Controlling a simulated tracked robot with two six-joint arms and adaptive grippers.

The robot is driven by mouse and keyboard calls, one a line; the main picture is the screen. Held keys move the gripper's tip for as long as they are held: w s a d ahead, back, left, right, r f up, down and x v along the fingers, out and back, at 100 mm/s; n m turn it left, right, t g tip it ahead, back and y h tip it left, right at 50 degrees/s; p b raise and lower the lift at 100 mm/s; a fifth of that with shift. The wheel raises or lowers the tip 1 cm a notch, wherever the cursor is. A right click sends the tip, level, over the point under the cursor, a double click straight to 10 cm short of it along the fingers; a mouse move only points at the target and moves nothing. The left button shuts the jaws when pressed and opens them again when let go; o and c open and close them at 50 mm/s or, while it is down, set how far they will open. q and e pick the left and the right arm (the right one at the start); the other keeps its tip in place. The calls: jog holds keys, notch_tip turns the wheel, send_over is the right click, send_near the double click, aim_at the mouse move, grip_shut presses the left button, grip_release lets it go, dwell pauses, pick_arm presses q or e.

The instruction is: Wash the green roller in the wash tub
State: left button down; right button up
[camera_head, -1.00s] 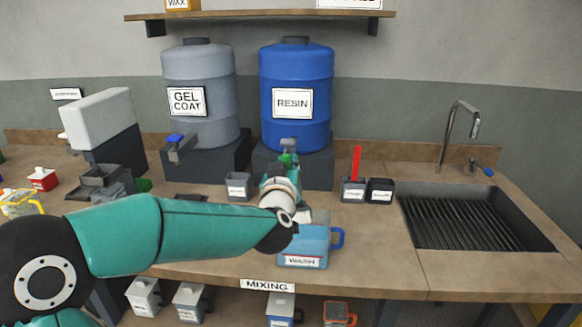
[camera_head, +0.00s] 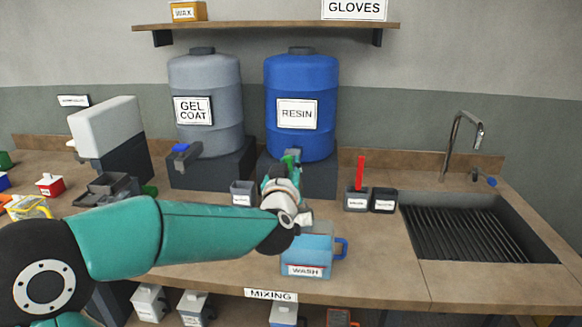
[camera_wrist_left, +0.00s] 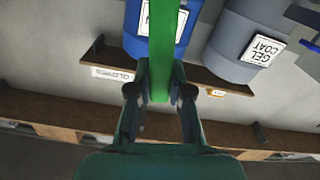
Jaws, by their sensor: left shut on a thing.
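My left gripper (camera_head: 289,170) is shut on the green roller (camera_head: 290,157), above the bench in front of the blue resin drum. In the left wrist view the roller's green bar (camera_wrist_left: 161,50) stands between the fingertips (camera_wrist_left: 160,93). Its far end is out of that view. The light blue wash tub (camera_head: 305,254), labelled WASH, stands at the bench's front edge, below and nearer than the gripper. My left forearm and wrist cover part of its left side. My right gripper is not in view.
Behind are the grey gel coat drum (camera_head: 206,90) and blue resin drum (camera_head: 301,80). Small dark pots (camera_head: 383,201) stand right of the gripper, one with a red upright. A sink (camera_head: 470,232) is at the right. Bare bench (camera_head: 375,255) lies between tub and sink.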

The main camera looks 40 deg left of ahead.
pick_arm(q)
jog(key=shift+r+p, duration=2.3)
jog(key=shift+r, duration=0.3)
